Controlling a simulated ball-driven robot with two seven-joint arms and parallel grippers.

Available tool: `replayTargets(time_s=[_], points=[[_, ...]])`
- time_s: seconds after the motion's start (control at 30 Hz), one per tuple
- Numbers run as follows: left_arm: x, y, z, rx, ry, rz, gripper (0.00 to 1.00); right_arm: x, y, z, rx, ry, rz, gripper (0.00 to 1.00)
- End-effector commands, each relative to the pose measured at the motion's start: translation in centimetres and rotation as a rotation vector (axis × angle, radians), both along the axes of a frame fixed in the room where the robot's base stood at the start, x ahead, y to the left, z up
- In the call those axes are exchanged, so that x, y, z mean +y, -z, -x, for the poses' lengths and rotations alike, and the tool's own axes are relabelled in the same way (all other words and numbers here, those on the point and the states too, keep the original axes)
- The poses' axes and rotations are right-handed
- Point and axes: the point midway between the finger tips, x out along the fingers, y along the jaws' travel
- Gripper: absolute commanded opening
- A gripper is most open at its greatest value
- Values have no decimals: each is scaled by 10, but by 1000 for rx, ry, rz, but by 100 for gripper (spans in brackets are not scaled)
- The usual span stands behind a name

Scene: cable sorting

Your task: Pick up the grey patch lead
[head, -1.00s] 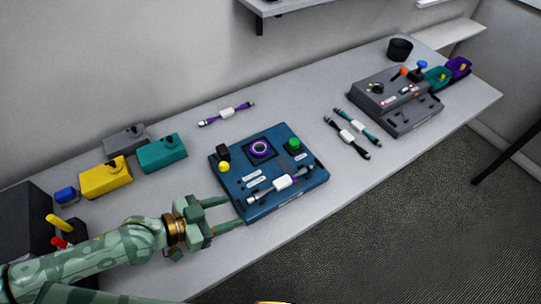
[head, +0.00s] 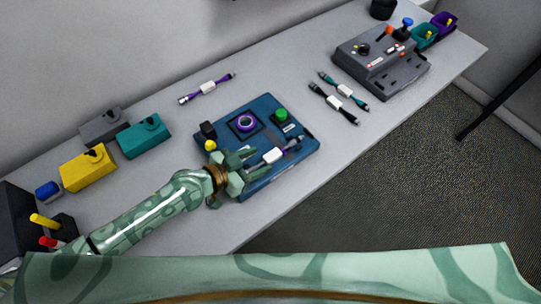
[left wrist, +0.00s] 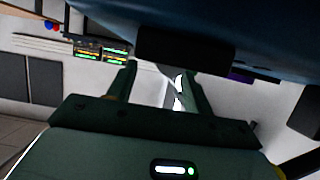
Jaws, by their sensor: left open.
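The grey patch lead (head: 273,155), with a white label at its middle, lies on the front part of the blue console (head: 258,190). My left gripper (head: 258,163) reaches in from the left with its fingers open at the lead's near end. The fingers hide that end, and I cannot tell whether they touch it. In the left wrist view, the open fingers (left wrist: 157,90) show below the dark blue underside, with a pale strip between them that I cannot identify. My right gripper is not in view.
A round purple-ringed dial (head: 245,123) and a green button (head: 281,116) stand on the console. A purple lead (head: 207,88) lies behind; black (head: 333,102) and teal (head: 343,90) leads lie right. Yellow (head: 88,168) and teal (head: 144,137) boxes stand left.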

Motion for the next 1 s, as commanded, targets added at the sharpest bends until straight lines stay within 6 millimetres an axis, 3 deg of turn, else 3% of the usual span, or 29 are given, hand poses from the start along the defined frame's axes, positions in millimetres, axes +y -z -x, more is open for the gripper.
replayTargets(time_s=[0.2, 0.47, 0.63, 0.67, 1.0], points=[[-27, 11, -16, -1, 0, 1, 51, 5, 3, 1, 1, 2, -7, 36], [-29, 12, -18, -1, -1, -1, 51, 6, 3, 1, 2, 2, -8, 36], [-29, 12, -18, -1, -1, -1, 6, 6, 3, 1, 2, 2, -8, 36], [-29, 12, -18, -1, -1, -1, 1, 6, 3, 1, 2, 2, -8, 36], [-29, 9, -18, -2, -1, 0, 0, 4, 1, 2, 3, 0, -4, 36]])
